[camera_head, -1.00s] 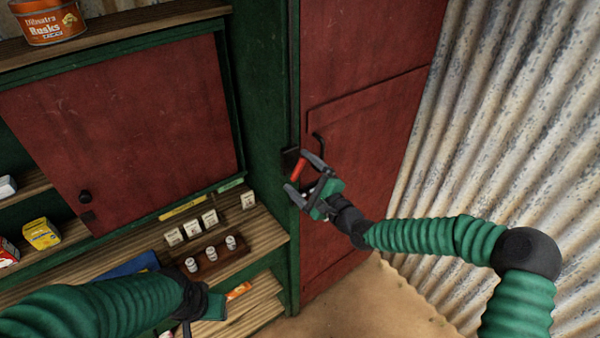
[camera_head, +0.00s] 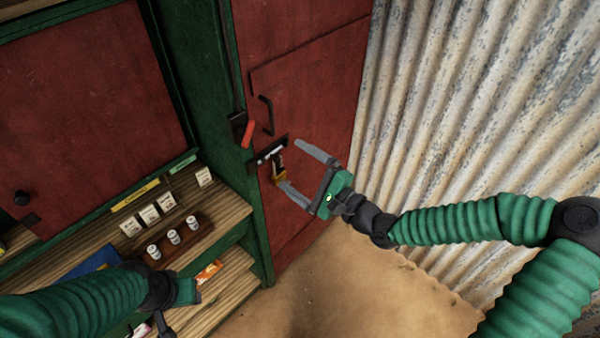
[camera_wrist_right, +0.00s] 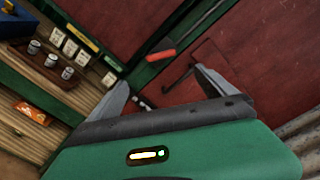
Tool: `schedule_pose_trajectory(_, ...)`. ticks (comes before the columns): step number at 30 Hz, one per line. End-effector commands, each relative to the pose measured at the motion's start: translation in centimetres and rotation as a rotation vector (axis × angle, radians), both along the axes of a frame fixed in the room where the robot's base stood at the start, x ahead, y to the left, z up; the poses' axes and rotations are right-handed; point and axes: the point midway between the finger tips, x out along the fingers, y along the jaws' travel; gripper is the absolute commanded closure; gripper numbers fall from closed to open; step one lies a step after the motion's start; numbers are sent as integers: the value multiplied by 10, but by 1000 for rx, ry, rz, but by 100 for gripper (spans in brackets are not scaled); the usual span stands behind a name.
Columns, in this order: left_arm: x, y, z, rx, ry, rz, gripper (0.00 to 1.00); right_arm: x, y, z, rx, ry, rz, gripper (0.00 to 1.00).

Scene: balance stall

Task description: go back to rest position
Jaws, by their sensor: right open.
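My right gripper (camera_head: 294,168) is open and empty in the head view, in front of the tall red door (camera_head: 315,105). Its fingers also show open in the right wrist view (camera_wrist_right: 165,90). A brass padlock (camera_head: 279,173) hangs at a dark hasp (camera_head: 270,152) on the door, beside the lower fingertip. A red-handled lever (camera_head: 248,134) sits on the green post left of the door. My left gripper (camera_head: 172,318) is at the bottom left, largely out of frame, its jaws not clear.
A shelf (camera_head: 232,207) on the left holds a wooden block (camera_head: 195,240) with small metal cylinders and several white cards (camera_head: 150,214). A red cupboard door (camera_head: 85,110) is above it. A corrugated wall (camera_head: 450,110) stands right; sandy floor (camera_head: 350,290) is clear.

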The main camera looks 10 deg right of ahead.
Motion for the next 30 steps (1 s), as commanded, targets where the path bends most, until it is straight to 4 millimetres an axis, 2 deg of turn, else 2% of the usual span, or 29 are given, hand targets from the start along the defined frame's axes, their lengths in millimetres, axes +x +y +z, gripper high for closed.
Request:
schedule_pose_trajectory(4,0,0,-1,0,0,0,59,-9,-6,0,-1,1,1,5)
schedule_pose_trajectory(16,0,0,-1,0,0,0,59,-9,-6,0,0,0,1,5)
schedule_pose_trajectory(19,0,0,-2,0,0,0,59,-11,-2,-12,-44,16,11,5)
schedule_pose_trajectory(20,0,0,-3,0,0,0,59,-13,1,-22,-81,27,18,5)
schedule_pose_trajectory(22,0,0,-7,0,0,0,59,-21,10,-59,-231,70,52,5)
schedule_pose_trajectory(23,0,0,-10,0,0,0,59,-27,12,-80,-322,92,75,5)
schedule_pose_trajectory(25,0,0,-16,0,0,0,59,-49,11,-137,-599,147,154,5)
schedule_pose_trajectory(27,0,0,-25,0,0,0,59,-78,-9,-190,-939,199,269,5)
schedule_pose_trajectory(28,0,0,-29,0,0,0,59,-93,-24,-207,-1095,218,331,5)
schedule_pose_trajectory(30,0,0,-37,0,0,0,59,-124,-60,-223,-1404,247,482,5)
